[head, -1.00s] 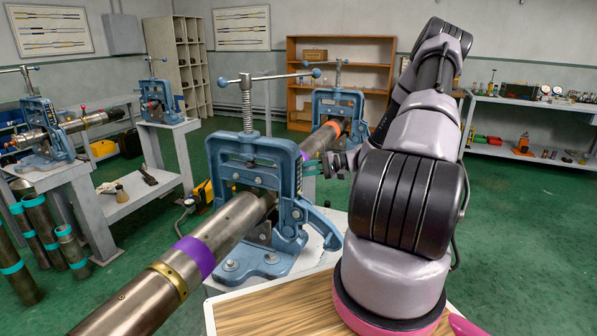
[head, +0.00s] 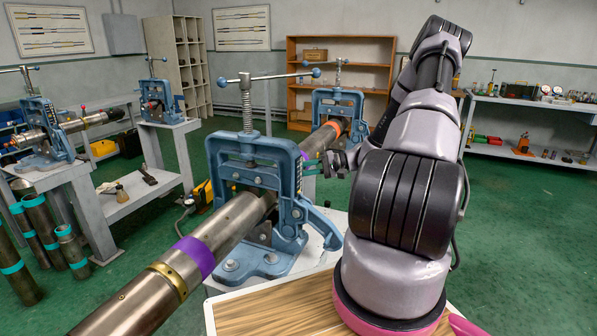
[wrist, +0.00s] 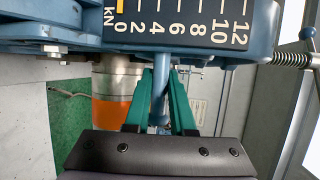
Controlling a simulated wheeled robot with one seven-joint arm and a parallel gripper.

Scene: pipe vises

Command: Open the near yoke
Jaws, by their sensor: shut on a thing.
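The near yoke (head: 250,146) is the blue frame of the near vise, upright over a long steel pipe (head: 225,222) with a purple band. Its screw (head: 246,103) with a T-bar rises from the top. A blue curved lever (head: 322,221) slopes down to the right from the vise base. My gripper (head: 311,168) is at the yoke's right side, partly hidden by my arm. In the wrist view its teal fingers (wrist: 159,78) are shut on a blue rod (wrist: 160,92) below a black kN scale plate (wrist: 185,22) on the yoke.
A second blue vise (head: 338,105) stands behind, around the same pipe, near an orange band. A wooden board (head: 270,313) lies in front. Another bench with vises (head: 72,170) is at the left, and a shelf bench (head: 530,105) at the right. Open green floor lies to the right.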

